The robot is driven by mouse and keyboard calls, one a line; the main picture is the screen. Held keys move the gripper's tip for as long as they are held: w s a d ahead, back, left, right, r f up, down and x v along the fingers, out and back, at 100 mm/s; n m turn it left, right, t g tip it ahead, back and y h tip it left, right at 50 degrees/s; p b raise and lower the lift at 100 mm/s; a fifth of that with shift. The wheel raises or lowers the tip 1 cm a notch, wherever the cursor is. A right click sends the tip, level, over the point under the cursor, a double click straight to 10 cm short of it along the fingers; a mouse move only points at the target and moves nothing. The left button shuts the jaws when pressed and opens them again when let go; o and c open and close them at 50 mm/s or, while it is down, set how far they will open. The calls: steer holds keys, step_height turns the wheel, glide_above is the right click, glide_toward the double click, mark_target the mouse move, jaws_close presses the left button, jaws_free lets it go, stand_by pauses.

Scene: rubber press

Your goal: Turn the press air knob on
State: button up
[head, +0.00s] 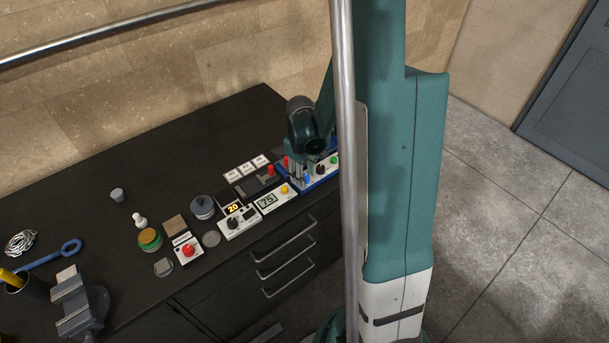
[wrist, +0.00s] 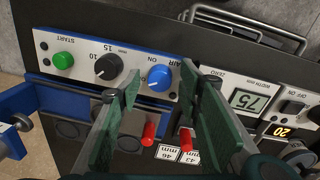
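The press air knob (wrist: 159,77) is a round blue knob with a pale mark, at the AIR label on the press's white panel (wrist: 130,60). I cannot tell from the mark whether it is on or off. My gripper (wrist: 160,74) is open, with one green finger to each side of the knob in the wrist view. I see no clear contact with it. In the head view, my gripper (head: 298,170) is low over the blue press (head: 322,181), at the right end of the bench, partly behind my own arm.
The panel also holds a black minute knob (wrist: 108,67) and a green START button (wrist: 63,60). Red-capped parts (wrist: 149,131) stand close by the fingers. A 75 display unit (wrist: 250,99) and a red-button box (head: 188,250) are on the dark bench (head: 150,190).

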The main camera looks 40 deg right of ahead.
steer(key=c, duration=0.9)
